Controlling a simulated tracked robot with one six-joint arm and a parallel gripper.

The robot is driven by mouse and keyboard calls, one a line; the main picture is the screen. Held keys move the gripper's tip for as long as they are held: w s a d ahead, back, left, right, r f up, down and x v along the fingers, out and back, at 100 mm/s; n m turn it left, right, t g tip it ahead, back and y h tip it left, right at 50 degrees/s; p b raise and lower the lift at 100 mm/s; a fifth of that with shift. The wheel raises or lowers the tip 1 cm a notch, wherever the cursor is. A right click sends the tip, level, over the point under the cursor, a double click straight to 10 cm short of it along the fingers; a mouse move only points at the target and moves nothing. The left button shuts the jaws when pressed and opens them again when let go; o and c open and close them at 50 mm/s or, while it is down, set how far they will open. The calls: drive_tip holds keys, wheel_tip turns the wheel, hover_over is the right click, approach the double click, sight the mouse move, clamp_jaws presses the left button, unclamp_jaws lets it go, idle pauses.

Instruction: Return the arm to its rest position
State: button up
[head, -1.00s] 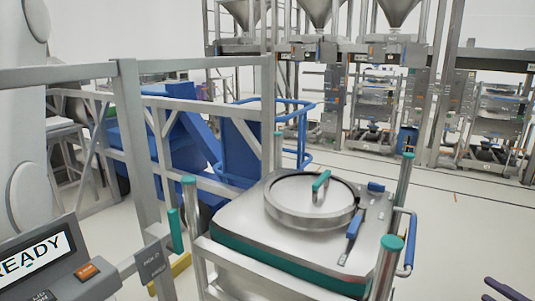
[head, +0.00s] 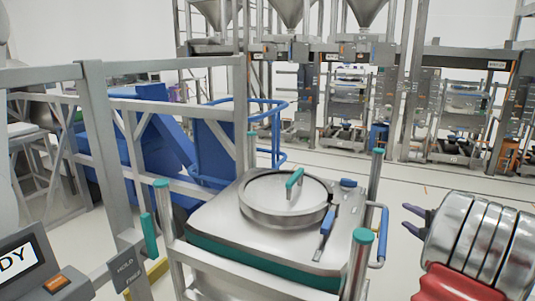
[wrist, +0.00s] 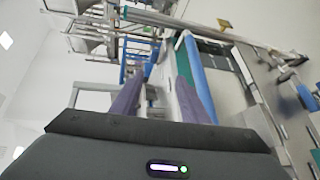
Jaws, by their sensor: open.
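My gripper (head: 411,217) shows at the right of the head view, at the end of my silver-ringed and red arm. Its two dark purple fingers point left and are apart, with nothing between them. In the wrist view my gripper (wrist: 157,95) also has its fingers spread and empty. A steel bin (head: 262,232) with a round lid (head: 285,198) and a teal handle (head: 294,179) stands left of my gripper, in a frame with teal-capped posts. A clear gap separates gripper and bin.
A grey railing (head: 95,130) and a control panel (head: 40,270) stand at the left. A blue machine (head: 150,150) is behind the railing. A blue side handle (head: 382,235) juts from the bin frame towards my arm. Pale floor (head: 440,185) lies open beyond.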

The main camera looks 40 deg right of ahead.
drive_tip(key=w+a+r+m+g+h, duration=0.1)
drive_tip(key=w+a+r+m, duration=0.3)
drive_tip(key=w+a, duration=0.5)
drive_tip(key=w+a+r+m+g+h, duration=0.1)
drive_tip(key=w+a+r+m, duration=0.1)
drive_tip(key=w+a+r, duration=0.55)
drive_tip(key=w+a+m+g+y, duration=0.2)
drive_tip(key=a+m, duration=0.2)
drive_tip(key=a, duration=1.5)
drive_tip(key=s+a+f+m+g+y, duration=0.1)
drive_tip(key=s+a, duration=0.4)
drive_tip(key=a, duration=0.5)
drive_tip(key=s+a+f+g+y, duration=0.1)
drive_tip(key=s+a+f+y, duration=0.3)
drive_tip(key=a, duration=0.7)
drive_tip(key=s+a+f+m+g+y, duration=0.1)
drive_tip(key=s+a+f+y, duration=0.2)
drive_tip(key=a, duration=0.8)
drive_tip(key=s+f, duration=0.2)
drive_tip(key=s, duration=0.2)
drive_tip(key=shift+m+g, duration=0.3)
drive_tip(key=shift+g, duration=0.1)
drive_tip(key=shift+f, duration=0.1)
drive_tip(key=shift+c, duration=0.5)
drive_tip(key=shift+c, duration=0.7)
drive_tip(key=shift+a, duration=0.15)
